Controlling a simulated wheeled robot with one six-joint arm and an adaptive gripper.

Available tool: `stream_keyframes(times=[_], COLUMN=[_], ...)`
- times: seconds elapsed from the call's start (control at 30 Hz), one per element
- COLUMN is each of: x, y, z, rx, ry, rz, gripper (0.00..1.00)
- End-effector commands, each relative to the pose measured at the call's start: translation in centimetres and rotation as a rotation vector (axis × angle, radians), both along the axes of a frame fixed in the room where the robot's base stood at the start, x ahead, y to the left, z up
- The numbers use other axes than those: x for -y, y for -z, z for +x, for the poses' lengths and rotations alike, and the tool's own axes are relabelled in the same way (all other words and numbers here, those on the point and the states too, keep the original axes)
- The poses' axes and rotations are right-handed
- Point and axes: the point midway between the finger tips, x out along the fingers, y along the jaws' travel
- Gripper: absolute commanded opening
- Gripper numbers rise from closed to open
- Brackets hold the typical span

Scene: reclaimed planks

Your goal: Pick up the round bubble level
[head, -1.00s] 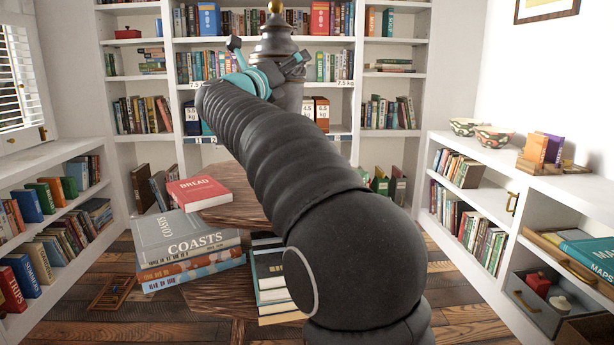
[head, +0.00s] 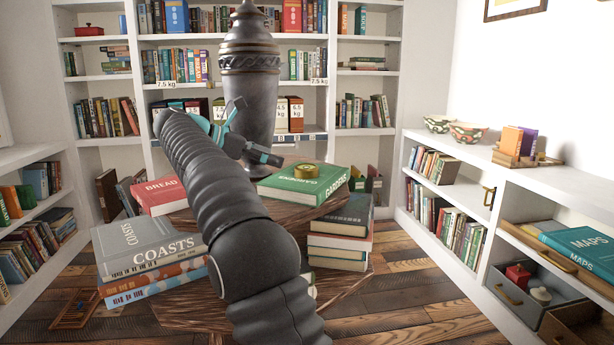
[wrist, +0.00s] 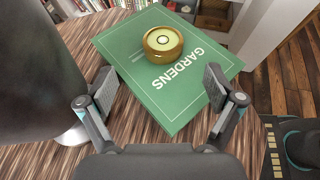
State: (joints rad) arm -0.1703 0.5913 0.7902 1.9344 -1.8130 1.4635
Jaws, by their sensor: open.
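The round bubble level (head: 306,171) is a squat brass disc with a pale yellow-green top. It lies on the cover of a green book titled GARDENS (head: 290,188). In the wrist view the level (wrist: 163,44) sits on the far half of the book (wrist: 165,85), beyond the fingertips. My gripper (head: 262,133) is open and empty, to the left of and above the level in the head view. In the wrist view my gripper's two fingers (wrist: 160,85) are spread to either side of the book, and nothing is between them and the level.
A tall dark urn (head: 250,75) stands close behind my gripper and fills the upper left of the wrist view (wrist: 35,70). A red BREAD book (head: 160,192), a COASTS stack (head: 145,245) and another book stack (head: 340,240) surround the wooden table. Bookshelves line the walls.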

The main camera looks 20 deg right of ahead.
Motion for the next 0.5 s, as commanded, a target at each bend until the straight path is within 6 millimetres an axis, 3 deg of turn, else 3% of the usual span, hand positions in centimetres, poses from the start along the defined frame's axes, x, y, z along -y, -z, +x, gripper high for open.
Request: stream_keyframes(times=[0.2, 0.5], x=[2.8, 4.4], y=[1.1, 1.9], z=[-0.1, -0.3], rx=[0.0, 0.0], ry=[0.002, 0.004], rz=[-0.001, -0.002], gripper=[0.91, 0.91])
